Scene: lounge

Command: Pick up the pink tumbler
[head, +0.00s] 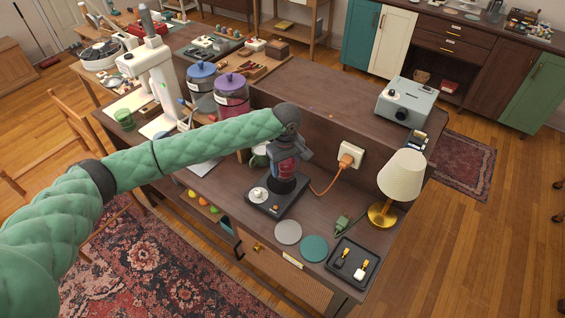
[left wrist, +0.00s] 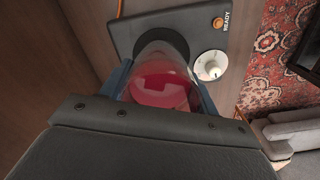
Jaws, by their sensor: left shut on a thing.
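The pink tumbler (head: 286,168) is see-through with a deep pink inside. In the head view it is upright under the end of my left arm, over the round black pad of a dark device. My left gripper (head: 289,157) points down and is shut on it. In the left wrist view the tumbler (left wrist: 160,88) sits between the two blue-grey fingers, partly hidden by the gripper body. The black device (left wrist: 190,25) shows a white knob and an orange light marked READY. I cannot tell whether the tumbler's base touches the pad. My right gripper is out of view.
A cream-shaded lamp (head: 401,177), a grey disc (head: 288,232), a teal disc (head: 314,248) and a black tray (head: 353,265) stand to the right. An orange cord runs to a socket (head: 349,157) behind. Purple-lidded (head: 231,95) and blue-lidded (head: 201,79) jars stand to the left.

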